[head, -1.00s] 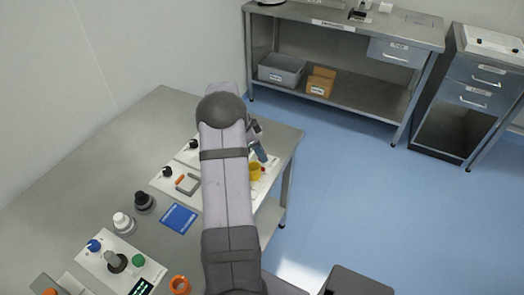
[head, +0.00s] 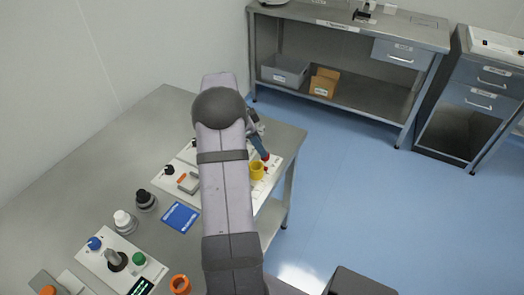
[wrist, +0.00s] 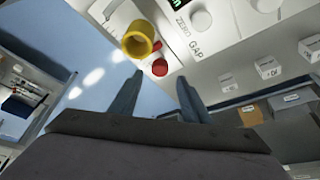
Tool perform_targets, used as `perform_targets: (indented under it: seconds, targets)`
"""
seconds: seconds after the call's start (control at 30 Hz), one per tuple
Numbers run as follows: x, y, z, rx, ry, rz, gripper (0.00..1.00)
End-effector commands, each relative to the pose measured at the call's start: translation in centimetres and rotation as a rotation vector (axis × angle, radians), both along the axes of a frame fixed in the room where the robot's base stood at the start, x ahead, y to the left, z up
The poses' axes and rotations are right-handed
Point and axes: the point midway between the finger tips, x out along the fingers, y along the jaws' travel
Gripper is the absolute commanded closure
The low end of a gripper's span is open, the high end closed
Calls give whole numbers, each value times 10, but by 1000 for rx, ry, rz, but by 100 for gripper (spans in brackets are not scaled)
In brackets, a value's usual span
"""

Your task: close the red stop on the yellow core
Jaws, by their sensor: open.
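The yellow core (head: 257,170) is a short, hollow ring on the white panel at the table's right side; it also shows in the wrist view (wrist: 137,42). A round red stop (wrist: 160,67) sits beside the core in the wrist view, with a smaller red part at the core's edge. In the head view the red stop (head: 266,157) shows just above and right of the core. My gripper (wrist: 157,88) is open and empty. Its fingertips point towards the red stop, which shows beyond the gap between them. Whether they touch it cannot be told. My arm hides part of the panel.
The white panel has knobs (wrist: 200,21) and a lit display near the core. A grey block (head: 188,183) and a blue card (head: 180,217) lie left of my arm. The table's right edge is close to the core, with open floor (head: 345,220) beyond.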

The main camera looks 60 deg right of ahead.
Motion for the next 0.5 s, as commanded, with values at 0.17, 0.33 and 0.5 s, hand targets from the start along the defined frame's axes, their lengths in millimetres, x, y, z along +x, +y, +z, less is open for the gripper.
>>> perform_targets:
  seconds: [0.17, 0.33, 0.5]
  targets:
    - [6, 6, 18, -2, -2, 0, 57]
    - [8, 8, 27, -1, -1, 0, 57]
    - [8, 8, 28, 0, 0, 0, 57]
